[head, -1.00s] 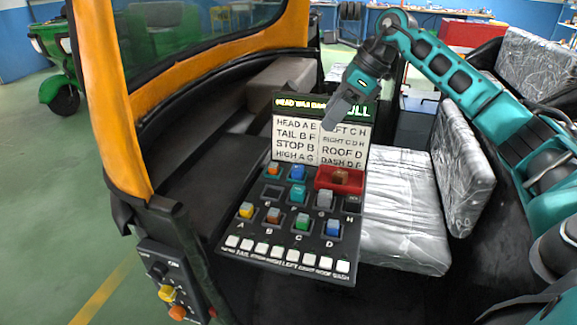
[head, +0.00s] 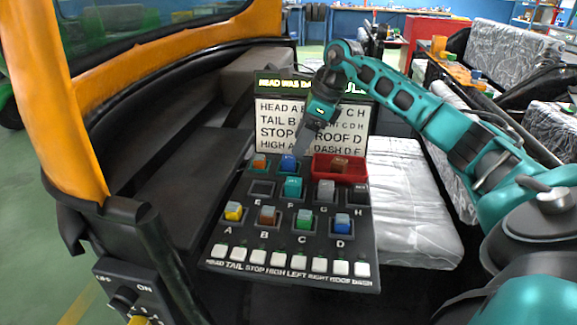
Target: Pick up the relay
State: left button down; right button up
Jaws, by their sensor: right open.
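A sloping black panel (head: 250,238) carries several small coloured relays in sockets. In the back row are an orange one (head: 260,161) and a blue one (head: 288,162). A brown relay (head: 339,164) lies in a red tray (head: 322,172) at the back right. The middle row has a teal relay (head: 292,187) at F and a grey one (head: 326,189) at G. Yellow, brown, green and blue relays sit at A to D. My right gripper (head: 303,150) is open, pointing down just above and right of the back blue relay. My left gripper is not in view.
A white lettered board (head: 277,122) stands behind the panel, partly hidden by my right gripper. White switches (head: 269,257) line the front edge. Socket E (head: 262,189) looks empty. A silver seat (head: 405,205) is at right, an orange frame (head: 50,120) at left.

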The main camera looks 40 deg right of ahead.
aim_at(289, 157)
jog(key=x, duration=0.5)
jog(key=shift+w+f, duration=0.1)
jog(key=shift+w, duration=0.2)
jog(key=c, duration=1.1)
jog(key=shift+c, duration=0.2)
